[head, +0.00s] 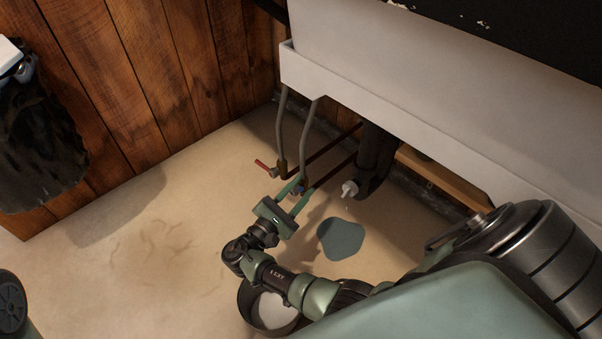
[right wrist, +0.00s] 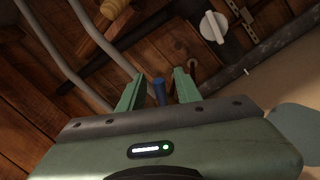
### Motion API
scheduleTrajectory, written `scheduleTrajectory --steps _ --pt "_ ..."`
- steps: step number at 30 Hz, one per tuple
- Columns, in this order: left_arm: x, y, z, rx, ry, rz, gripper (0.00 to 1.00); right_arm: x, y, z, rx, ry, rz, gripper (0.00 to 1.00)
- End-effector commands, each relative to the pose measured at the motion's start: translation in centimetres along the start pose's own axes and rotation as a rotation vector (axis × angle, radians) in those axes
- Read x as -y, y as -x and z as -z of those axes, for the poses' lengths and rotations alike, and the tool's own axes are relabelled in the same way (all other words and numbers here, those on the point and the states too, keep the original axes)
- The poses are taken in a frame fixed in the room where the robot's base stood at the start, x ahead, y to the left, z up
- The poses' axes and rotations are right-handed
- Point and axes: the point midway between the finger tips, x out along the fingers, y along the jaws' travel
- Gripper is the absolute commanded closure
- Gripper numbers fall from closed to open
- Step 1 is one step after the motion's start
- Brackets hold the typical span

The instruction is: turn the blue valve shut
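The blue valve handle (head: 299,190) is small and partly hidden by my gripper, on the pipes under the white sink. In the right wrist view the blue handle (right wrist: 159,91) shows between the two green fingers, with gaps on both sides. My right gripper (head: 296,189) reaches in low under the sink, its fingers spread to either side of the handle. It is open and holds nothing. I cannot tell how deep the handle lies between the fingers. My left gripper is not in view.
A red valve handle (head: 262,164) is left of the blue one. A white handle (head: 349,188) is to the right, by the black drain pipe. The white sink (head: 420,130) overhangs. A grey-blue puddle (head: 341,240) and a dark bucket (head: 249,306) are on the floor.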

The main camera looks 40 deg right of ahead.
Motion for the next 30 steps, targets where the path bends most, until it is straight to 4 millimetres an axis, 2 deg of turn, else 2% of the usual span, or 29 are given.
scheduleTrajectory --steps 12,17,24,25,28,30 --pt "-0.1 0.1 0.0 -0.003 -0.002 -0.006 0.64 0.1 6.4 0.2 -0.002 0.001 0.000 0.66" --pt "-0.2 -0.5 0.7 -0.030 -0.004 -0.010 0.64 0.1 7.4 0.1 0.000 0.001 0.000 0.66" --pt "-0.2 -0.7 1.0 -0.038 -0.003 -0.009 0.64 0.1 7.5 0.0 0.001 0.000 0.001 0.66" --pt "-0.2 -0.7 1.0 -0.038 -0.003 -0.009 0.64 0.1 7.5 0.0 0.001 0.000 0.001 0.72" --pt "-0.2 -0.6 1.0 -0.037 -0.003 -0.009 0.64 0.0 7.4 0.1 0.000 -0.008 0.001 1.00" --pt "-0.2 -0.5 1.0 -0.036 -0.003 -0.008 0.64 -0.1 7.0 0.3 -0.003 -0.028 0.003 1.00"
